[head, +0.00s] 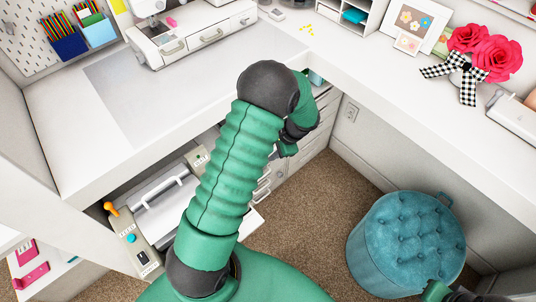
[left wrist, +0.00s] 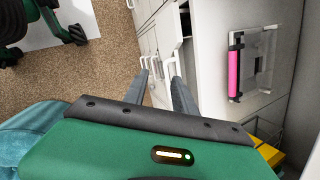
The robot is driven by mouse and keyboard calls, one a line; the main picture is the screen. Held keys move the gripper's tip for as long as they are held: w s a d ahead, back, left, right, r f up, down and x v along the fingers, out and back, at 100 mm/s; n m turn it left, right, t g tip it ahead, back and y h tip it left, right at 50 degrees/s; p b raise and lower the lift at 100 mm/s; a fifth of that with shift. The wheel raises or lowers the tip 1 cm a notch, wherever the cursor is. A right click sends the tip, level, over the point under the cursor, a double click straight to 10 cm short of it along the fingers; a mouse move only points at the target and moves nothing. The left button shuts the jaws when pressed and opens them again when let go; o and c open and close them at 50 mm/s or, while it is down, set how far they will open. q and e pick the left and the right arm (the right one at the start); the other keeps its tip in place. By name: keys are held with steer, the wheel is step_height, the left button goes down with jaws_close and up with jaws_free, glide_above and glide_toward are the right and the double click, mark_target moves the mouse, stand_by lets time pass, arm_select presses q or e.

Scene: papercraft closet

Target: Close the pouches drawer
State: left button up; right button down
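The white drawer stack (head: 318,128) stands under the desk in the head view, behind my left arm. The left wrist view shows its white fronts (left wrist: 168,30) and handles. A teal item (head: 316,77) shows at the top of the stack, just beyond my arm. I cannot tell for sure which drawer is the pouches drawer or how far it stands out. My left gripper (left wrist: 165,82) has its two grey fingers apart near the drawer handles, with nothing seen between them. Its fingertips are hidden in the head view. My right gripper (head: 440,292) shows only partly at the lower right edge.
A teal tufted stool (head: 408,240) stands on the brown carpet at the right. The white desk (head: 130,95) runs above the drawers. A machine with an orange knob (head: 110,208) sits on the lower left shelf. Carpet between drawers and stool is clear.

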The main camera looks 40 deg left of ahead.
arm_select(q)
steer(key=w+a+r+n+t+h, duration=0.2)
steer(key=w+a+r+n, duration=0.1)
steer(key=w+r+n, duration=0.15)
steer(key=b+x, duration=0.1)
steer(key=x, duration=0.7)
steer(key=b+x, duration=0.1)
steer(key=x, duration=0.7)
steer(key=shift+d+f, duration=0.15)
steer(key=shift+f, duration=0.25)
steer(key=shift+c, duration=0.2)
jaws_close()
